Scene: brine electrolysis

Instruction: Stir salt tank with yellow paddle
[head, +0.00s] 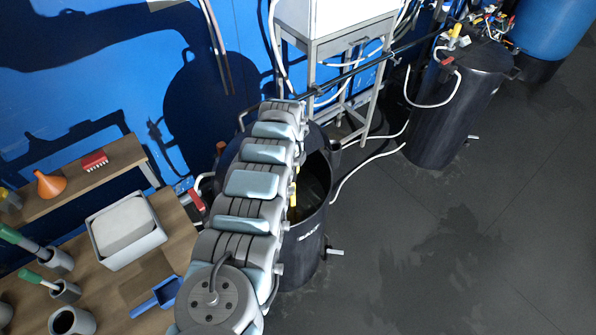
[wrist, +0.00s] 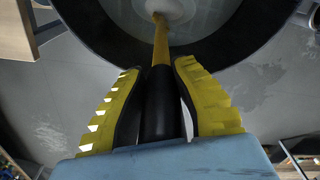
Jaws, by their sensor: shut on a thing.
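The salt tank (head: 308,236) is a black, open-topped barrel with a white label, in the middle of the head view. My arm reaches over it and hides part of its opening. In the wrist view its dark rim (wrist: 92,32) arcs around a pale grey inside. My gripper (wrist: 157,70), with yellow ribbed fingers, is shut on the black handle of the yellow paddle (wrist: 161,42). The yellow shaft points into the tank's opening and ends at a whitish round patch. I cannot tell how deep the paddle reaches. In the head view yellow bits show beside my arm over the opening.
A wooden bench (head: 185,217) on the left bears a white bin (head: 128,232), a blue scoop (head: 157,298) and grey cups. An orange funnel (head: 50,184) sits on the shelf. A metal stand (head: 338,55) and a second black tank (head: 455,115) stand behind. Floor at right is clear.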

